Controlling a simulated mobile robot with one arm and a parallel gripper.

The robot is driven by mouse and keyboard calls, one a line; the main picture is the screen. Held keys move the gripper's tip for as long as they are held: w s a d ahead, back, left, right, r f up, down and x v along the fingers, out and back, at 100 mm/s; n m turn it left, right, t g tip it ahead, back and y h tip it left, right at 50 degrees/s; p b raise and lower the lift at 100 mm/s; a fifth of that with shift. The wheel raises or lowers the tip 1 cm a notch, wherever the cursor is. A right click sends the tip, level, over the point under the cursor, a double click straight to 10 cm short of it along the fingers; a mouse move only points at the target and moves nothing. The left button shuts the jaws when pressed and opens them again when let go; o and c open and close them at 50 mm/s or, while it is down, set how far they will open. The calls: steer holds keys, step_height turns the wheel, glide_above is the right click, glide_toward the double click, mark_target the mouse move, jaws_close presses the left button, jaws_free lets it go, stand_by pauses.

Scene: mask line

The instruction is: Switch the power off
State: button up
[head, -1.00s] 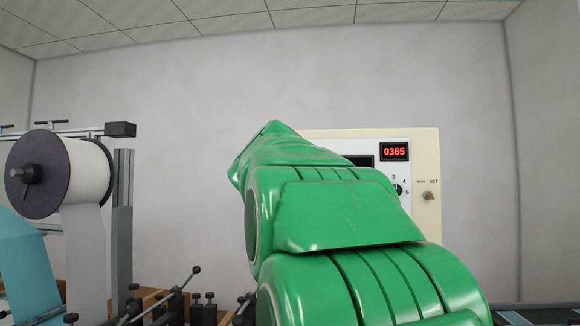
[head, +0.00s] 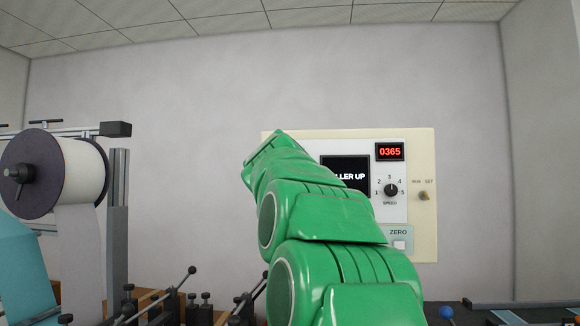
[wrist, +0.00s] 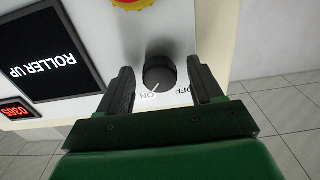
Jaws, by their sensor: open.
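A dark round power knob (wrist: 160,73) sits on the white panel in the wrist view, with ON and OFF printed beside it. Its pale pointer mark points toward ON. My gripper (wrist: 159,66) is open, with one finger on each side of the knob and a visible gap at each. I cannot tell how deep the fingertips are relative to the knob. In the head view my green arm hides the gripper and the knob.
The control panel (head: 430,150) on the wall carries a screen (wrist: 38,52) reading ROLLER UP, a red 0365 display (head: 390,152), a speed dial (head: 391,190) and a ZERO button (head: 399,244). A red-yellow control (wrist: 135,3) is near the knob. A paper roll (head: 85,170) stands left.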

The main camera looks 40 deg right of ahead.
steer(key=shift+w+d, duration=0.2)
steer(key=c, duration=1.1)
steer(key=shift+o, duration=0.2)
